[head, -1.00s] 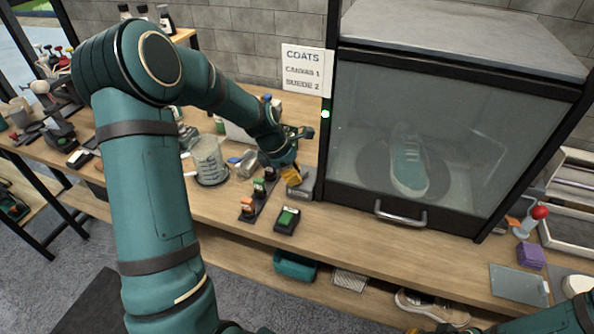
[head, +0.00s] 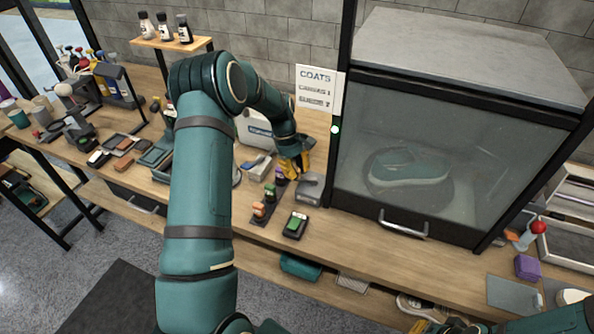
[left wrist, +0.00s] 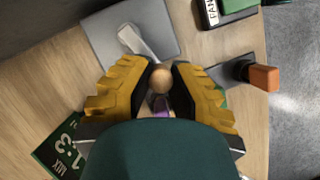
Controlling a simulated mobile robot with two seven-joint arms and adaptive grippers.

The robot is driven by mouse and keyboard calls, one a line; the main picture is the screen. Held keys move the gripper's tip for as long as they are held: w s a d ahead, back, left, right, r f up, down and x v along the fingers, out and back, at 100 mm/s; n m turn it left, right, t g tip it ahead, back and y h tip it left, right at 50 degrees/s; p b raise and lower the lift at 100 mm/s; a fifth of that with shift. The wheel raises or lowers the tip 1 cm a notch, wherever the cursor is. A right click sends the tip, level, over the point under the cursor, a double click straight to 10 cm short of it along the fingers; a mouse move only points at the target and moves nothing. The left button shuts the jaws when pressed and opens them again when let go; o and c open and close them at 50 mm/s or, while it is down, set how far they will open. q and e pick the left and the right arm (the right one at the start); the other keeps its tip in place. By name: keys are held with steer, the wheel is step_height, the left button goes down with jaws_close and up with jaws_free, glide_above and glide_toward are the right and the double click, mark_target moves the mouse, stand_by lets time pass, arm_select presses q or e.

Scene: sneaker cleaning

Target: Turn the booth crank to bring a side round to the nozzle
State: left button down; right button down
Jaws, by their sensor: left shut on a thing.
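The booth (head: 450,220) stands at the right in the head view, with a closed clear front. Behind it a teal and white sneaker (head: 408,168) sits side-on on a dark round turntable. The crank (head: 310,187) has a grey base beside the booth's left post; its pale arm (left wrist: 138,42) and round tan knob (left wrist: 161,78) show in the left wrist view. My left gripper (head: 294,162) is shut on the knob, its yellow fingers on either side (left wrist: 160,85). My right gripper (head: 430,326) is only partly in view at the bottom edge. I cannot make out the nozzle.
A green light (head: 334,130) shows on the booth post. A COATS sign (head: 317,88) stands behind.

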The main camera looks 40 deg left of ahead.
arm_select(q)
steer(key=shift+w+a+f+m+g+p, duration=0.15)
steer(key=shift+w+m+g, duration=0.2)
steer(key=shift+m, duration=0.45)
steer(key=shift+w+r+m+g+p, duration=0.15)
steer(key=shift+w+m+g, duration=0.15)
steer(key=shift+m, duration=0.5)
steer(key=shift+f, duration=0.1)
steer(key=c, duration=0.8)
jaws_free()
steer(key=shift+w, duration=0.1)
steer(key=shift+c, duration=0.2)
steer(key=v, duration=1.2)
